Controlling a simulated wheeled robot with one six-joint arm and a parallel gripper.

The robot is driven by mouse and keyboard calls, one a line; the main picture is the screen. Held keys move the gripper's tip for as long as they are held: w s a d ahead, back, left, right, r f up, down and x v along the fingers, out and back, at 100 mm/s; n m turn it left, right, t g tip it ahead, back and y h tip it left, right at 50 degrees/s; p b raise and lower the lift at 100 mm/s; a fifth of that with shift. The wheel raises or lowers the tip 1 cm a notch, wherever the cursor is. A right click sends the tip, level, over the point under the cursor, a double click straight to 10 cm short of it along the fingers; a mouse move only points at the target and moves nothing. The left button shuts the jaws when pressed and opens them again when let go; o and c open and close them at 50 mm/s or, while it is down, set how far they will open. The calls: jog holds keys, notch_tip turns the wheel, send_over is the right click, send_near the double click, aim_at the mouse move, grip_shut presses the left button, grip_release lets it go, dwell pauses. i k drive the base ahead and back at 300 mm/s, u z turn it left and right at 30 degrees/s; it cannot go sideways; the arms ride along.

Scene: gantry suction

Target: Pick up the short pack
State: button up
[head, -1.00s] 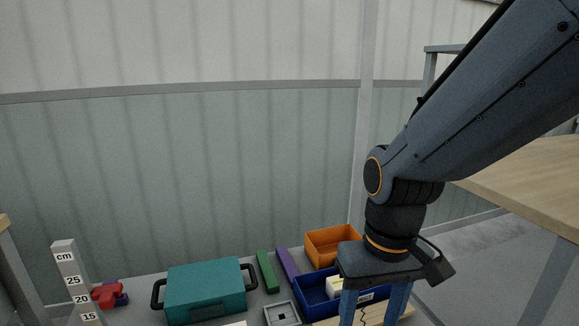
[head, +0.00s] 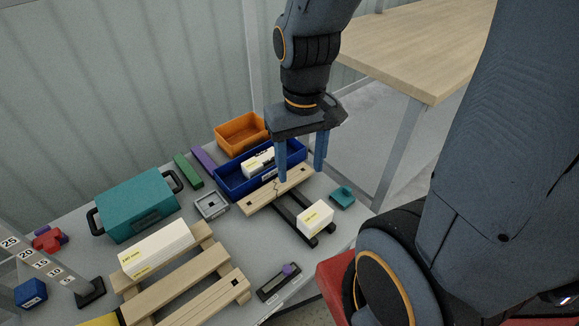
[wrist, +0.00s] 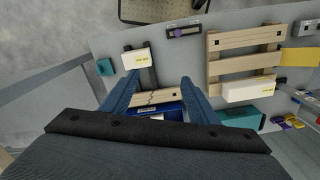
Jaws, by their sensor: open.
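A short white pack (head: 315,217) with a yellow label lies across the front of a dark two-railed stand; in the wrist view the pack (wrist: 137,59) is ahead and slightly left of my fingers. Another white pack (head: 258,161) lies in the blue bin (head: 232,184), partly hidden. A longer white pack (head: 155,248) lies on the slatted wooden pallet (head: 237,284). My gripper (head: 301,173) is open and empty, fingers pointing down over the cracked wooden board (head: 262,199) beside the blue bin. It also shows in the wrist view (wrist: 158,84). I cannot tell its exact height.
A teal case (head: 140,205), an orange bin (head: 240,132), a small grey tray (head: 211,205) and a teal block (head: 342,196) stand around. A height gauge (head: 60,272) rises at the left. A wooden table (head: 420,45) stands behind right. Grey tabletop shows between the things.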

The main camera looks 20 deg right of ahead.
aim_at(312, 221)
jog(key=u, duration=1.5)
jog(key=k, duration=1.2)
jog(key=z, duration=1.35)
jog(key=i, duration=0.5)
jog(key=z, duration=0.1)
